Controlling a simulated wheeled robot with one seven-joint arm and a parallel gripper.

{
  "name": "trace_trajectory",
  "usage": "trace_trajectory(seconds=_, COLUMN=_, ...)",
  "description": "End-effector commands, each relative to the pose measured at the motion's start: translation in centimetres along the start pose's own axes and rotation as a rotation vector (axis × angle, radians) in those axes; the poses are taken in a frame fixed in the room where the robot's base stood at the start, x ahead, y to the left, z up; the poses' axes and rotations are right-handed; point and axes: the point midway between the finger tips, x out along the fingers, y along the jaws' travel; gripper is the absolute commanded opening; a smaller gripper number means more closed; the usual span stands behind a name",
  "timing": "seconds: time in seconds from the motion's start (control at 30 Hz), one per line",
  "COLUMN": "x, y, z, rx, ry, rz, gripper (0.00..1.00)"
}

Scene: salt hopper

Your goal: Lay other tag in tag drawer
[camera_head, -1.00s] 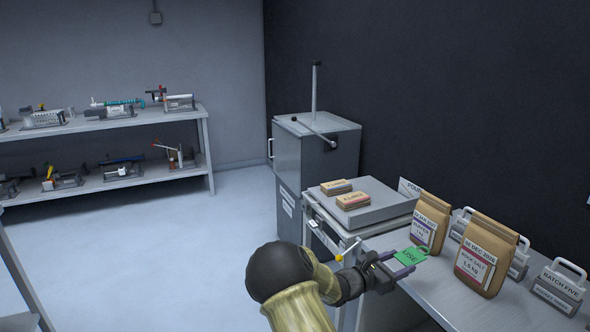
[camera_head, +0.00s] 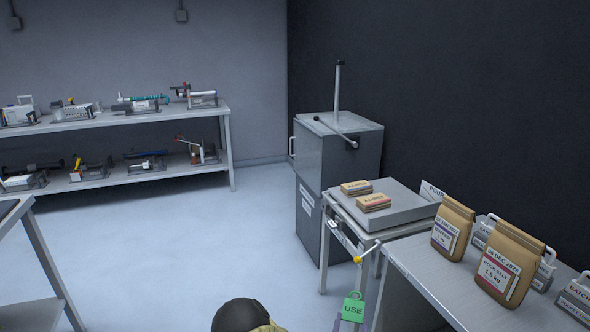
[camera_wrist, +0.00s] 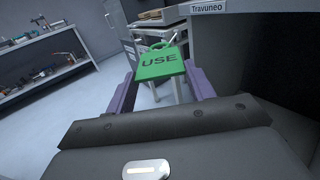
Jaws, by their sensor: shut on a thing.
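A green tag marked USE (camera_head: 353,308) hangs upright in my gripper (camera_head: 351,323) near the bottom edge of the head view. In the wrist view the tag (camera_wrist: 162,63) sits between the two purple fingers, and my gripper (camera_wrist: 161,86) is shut on it. The tag is in front of the small metal stand (camera_head: 372,238), apart from it. A labelled front shows under the stand's top, with a yellow-ended rod (camera_head: 359,260) beside it. I cannot tell whether this is the tag drawer or whether it is open.
A scale-like slab (camera_head: 405,213) with two small packs tops the stand. A workbench (camera_head: 425,262) with paper salt bags (camera_head: 503,267) and metal tags is at right. A grey hopper cabinet (camera_head: 338,160) stands behind.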

Motion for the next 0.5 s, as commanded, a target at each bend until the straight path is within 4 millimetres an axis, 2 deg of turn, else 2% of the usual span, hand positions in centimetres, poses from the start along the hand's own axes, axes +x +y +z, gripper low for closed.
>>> trace_trajectory(seconds=0.03, x=-0.1, y=0.0, z=0.9, rx=-0.003, ry=-0.001, rz=0.007, gripper=0.32)
trace_trajectory(seconds=0.5, x=-2.3, y=-0.2, z=3.1, rx=-0.009, ry=-0.014, rz=0.121, gripper=0.32)
